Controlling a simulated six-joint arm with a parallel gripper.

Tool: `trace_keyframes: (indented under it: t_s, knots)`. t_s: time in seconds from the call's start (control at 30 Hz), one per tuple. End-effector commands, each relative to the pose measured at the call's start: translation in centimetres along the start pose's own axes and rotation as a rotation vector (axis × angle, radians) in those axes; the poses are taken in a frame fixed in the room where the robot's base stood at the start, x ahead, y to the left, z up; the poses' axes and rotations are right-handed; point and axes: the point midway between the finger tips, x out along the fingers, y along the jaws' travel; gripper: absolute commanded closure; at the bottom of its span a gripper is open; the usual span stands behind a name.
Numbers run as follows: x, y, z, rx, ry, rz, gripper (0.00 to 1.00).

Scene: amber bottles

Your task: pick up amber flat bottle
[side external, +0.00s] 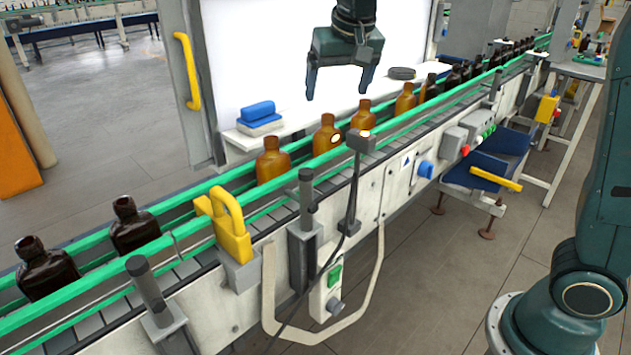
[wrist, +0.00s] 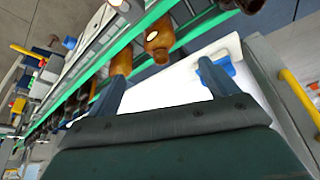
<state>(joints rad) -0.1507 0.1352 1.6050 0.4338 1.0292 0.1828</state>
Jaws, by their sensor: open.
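Several amber bottles stand upright in a row on the conveyor between green rails. In the side view, the nearest amber bottle (side external: 272,162) is at the left of the amber group. Another amber bottle (side external: 327,136) has a pale round spot, and a third (side external: 362,117) stands beyond it. A further one (side external: 405,100) is farther back. My gripper (side external: 338,90) is open and empty above and behind the row, apart from every bottle. In the wrist view, my gripper's fingers (wrist: 162,78) are spread, with amber bottles (wrist: 160,38) beyond them. I cannot tell which amber bottle is the flat one.
Dark brown bottles (side external: 134,226) stand on the near left of the conveyor, and more dark ones are at the far end. Green guard rails (side external: 205,185) flank the belt. A yellow bracket (side external: 226,222) and a sensor post (side external: 354,185) rise at the front.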

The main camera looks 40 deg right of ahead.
Motion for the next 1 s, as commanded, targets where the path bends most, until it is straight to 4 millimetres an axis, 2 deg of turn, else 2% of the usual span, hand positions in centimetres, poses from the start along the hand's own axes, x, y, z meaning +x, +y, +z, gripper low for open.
trace_keyframes:
  t_s: [0.4, 0.57, 0.87, 1.0]
  knots:
    - [6.0, 0.0, 0.1, 0.001, -0.003, 0.001, 0.14]
    - [7.0, 0.0, 0.0, 0.000, -0.002, 0.000, 0.14]
    - [7.4, 0.0, 0.0, 0.001, -0.001, 0.000, 0.14]
    - [8.5, 0.1, -0.1, 0.001, -0.004, 0.001, 0.14]
